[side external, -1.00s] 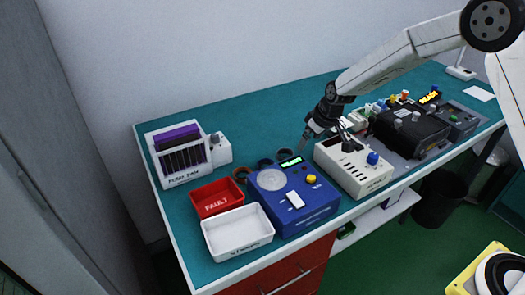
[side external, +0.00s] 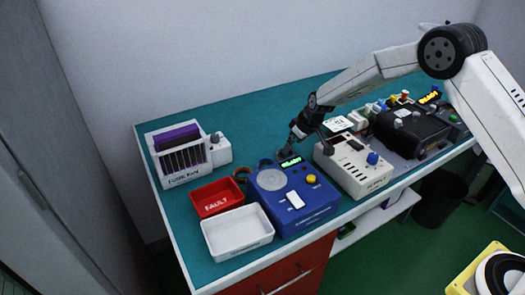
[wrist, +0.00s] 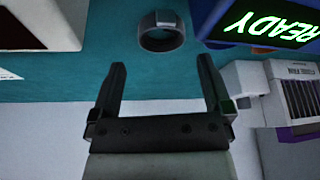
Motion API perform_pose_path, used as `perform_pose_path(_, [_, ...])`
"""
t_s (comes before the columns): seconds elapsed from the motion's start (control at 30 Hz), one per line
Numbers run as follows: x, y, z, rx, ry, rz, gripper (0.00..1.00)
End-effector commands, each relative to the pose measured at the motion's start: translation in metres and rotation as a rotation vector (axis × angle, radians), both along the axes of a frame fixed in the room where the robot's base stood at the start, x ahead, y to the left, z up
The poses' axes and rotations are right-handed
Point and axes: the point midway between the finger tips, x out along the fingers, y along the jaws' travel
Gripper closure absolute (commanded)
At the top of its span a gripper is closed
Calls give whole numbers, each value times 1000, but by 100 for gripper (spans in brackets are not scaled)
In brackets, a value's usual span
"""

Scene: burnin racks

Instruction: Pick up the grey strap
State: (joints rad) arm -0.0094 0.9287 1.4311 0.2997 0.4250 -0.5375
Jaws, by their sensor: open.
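The grey strap (wrist: 161,43), a closed ring with a lighter block at one side, lies on the teal bench top in the wrist view. My gripper (wrist: 161,62) is open and empty, its fingers pointing toward the strap, which appears beyond and between the fingertips. In the side view my gripper (side external: 291,148) is low behind the blue tester (side external: 318,207), and the grey strap is largely hidden near the fingers. A brown strap (side external: 240,174) and a bluish strap (side external: 264,163) lie to the left.
The blue tester's lit READY screen (wrist: 270,22) is close to the strap. A beige box (side external: 357,172) stands right of my gripper. A fuse rack (side external: 181,157), red FAULT tray (side external: 216,198) and white tray (side external: 238,233) are at left. The bench behind is clear.

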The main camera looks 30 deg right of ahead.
Motion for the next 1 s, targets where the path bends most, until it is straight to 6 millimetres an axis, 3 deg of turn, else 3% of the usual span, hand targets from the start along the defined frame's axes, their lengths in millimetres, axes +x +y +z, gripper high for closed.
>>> perform_pose_path(0.37, [3,1,-7,0,0,0,0])
perform_pose_path(0.8, [17,7,-43,-1,0,0,0])
perform_pose_path(1.0, [20,8,-49,0,-2,0,0])
